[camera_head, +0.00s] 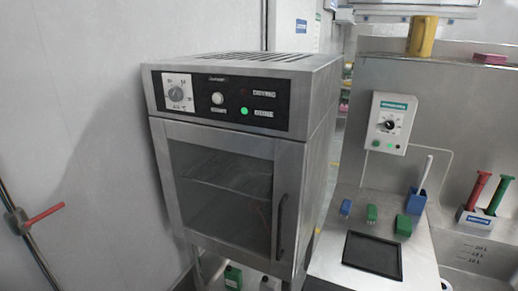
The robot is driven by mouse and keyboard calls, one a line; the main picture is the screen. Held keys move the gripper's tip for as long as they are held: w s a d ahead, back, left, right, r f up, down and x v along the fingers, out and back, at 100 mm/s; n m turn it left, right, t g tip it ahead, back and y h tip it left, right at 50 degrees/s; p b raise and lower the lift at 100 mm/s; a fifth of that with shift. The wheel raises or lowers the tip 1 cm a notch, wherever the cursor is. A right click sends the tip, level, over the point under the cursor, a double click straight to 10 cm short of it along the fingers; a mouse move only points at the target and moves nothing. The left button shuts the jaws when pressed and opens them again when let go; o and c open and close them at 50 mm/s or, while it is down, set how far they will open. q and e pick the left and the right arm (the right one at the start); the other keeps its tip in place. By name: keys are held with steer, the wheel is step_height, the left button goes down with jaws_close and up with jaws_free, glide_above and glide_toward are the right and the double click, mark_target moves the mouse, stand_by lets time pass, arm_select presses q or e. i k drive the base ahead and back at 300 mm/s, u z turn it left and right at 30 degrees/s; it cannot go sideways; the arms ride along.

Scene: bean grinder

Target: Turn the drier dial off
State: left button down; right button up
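The drier (320,75) is a steel cabinet left of the middle, with a shut glass door (222,190) and a dark handle on the door's right side. Its black control panel has a grey dial (176,94) on a white plate at the left. A white knob (217,98) sits right of it, with a lit green light (244,111) and a dim red one beside it. The marks around the dial are too small to read. Neither of my grippers shows in this view.
A steel bench stands to the right with a black mat (372,254), small blue and green items, and a holder with red and green handles (481,190). A white control box (390,123) with a black knob hangs above. A red-handled pipe (42,215) is at far left.

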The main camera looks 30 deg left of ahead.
mark_target(176, 95)
steer(key=u, duration=1.45)
steer(key=k, duration=0.15)
steer(key=z, duration=0.25)
